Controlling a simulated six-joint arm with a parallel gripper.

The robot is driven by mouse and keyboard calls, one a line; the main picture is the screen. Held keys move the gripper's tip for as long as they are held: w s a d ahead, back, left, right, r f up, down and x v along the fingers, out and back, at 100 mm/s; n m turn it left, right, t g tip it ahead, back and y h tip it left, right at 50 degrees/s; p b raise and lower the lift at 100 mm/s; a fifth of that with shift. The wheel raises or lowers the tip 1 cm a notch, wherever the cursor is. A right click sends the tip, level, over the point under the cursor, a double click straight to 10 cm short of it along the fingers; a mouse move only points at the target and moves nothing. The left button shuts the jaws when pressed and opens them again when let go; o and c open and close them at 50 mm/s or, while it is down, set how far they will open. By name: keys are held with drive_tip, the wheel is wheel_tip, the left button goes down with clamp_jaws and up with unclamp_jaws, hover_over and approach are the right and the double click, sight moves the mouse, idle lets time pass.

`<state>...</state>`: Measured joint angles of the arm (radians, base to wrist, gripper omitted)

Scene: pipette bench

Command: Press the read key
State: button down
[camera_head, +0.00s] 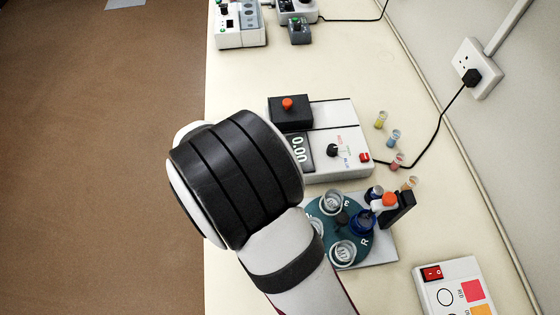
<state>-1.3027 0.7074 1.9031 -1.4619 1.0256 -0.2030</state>
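A white instrument (335,113) stands on the bench in the middle, with a display (299,148) reading 0.00. A black knob (332,150) and a small red key (364,157) are on its front part. Small coloured lettering lies between them, too small to read surely, so I cannot tell which control is marked read. A black block (291,113) with an orange-red knob on top sits at its back left. My gripper is not visible.
A teal carousel (360,209) with several cups stands just in front of the instrument, beside an orange-topped black post (398,208). Several small coloured vials (393,138) stand to the right. A switch box (455,290) is at lower right. More devices (240,25) stand at the back.

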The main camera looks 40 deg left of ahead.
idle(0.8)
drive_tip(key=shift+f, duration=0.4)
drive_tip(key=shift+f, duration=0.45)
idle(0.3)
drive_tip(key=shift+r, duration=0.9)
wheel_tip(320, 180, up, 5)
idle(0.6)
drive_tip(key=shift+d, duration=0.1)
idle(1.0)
